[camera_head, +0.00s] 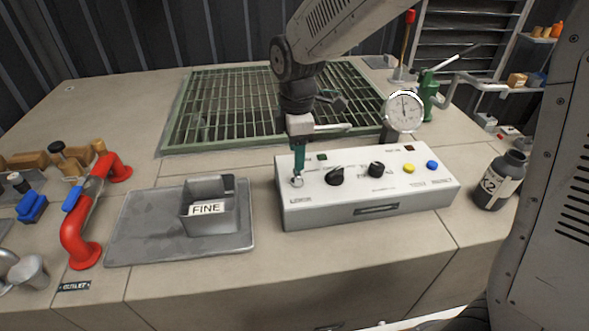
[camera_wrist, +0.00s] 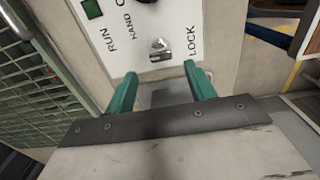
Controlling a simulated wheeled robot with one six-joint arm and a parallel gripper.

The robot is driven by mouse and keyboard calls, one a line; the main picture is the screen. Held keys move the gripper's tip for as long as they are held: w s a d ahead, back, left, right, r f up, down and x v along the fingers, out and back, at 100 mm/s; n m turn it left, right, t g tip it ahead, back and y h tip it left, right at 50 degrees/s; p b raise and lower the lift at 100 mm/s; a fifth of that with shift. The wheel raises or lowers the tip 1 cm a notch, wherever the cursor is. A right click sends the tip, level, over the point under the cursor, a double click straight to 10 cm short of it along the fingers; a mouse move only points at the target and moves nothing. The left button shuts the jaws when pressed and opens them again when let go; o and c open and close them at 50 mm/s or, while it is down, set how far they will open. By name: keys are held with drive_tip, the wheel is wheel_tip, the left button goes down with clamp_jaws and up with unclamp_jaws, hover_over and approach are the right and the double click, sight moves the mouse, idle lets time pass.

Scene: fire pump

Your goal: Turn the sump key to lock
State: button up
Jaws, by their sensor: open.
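The sump key (camera_head: 297,182) is a small metallic key switch at the left end of the white control box (camera_head: 375,197). In the wrist view the key (camera_wrist: 159,45) sits on the white panel, with LOCK printed to its right and RUN and HAND to its left. My gripper (camera_head: 299,170) points down at the key from above. In the wrist view my gripper (camera_wrist: 161,75) is open, its two teal fingers apart and the key showing just beyond and between the tips. Nothing is held. I cannot tell whether the fingers reach down beside the key.
The box also has black knobs (camera_head: 335,176), a yellow button (camera_head: 409,168) and a blue button (camera_head: 432,165). A round gauge (camera_head: 403,110) stands behind it. A tray marked FINE (camera_head: 207,218) is left, a dark K2 bottle (camera_head: 497,182) right. A green grate (camera_head: 225,105) lies behind.

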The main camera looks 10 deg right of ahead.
sight(297, 176)
wheel_tip(297, 176, down, 6)
drive_tip(key=shift+f, duration=0.15)
drive_tip(key=shift+d, duration=0.1)
drive_tip(key=shift+c, duration=0.3)
drive_tip(key=c, duration=0.9)
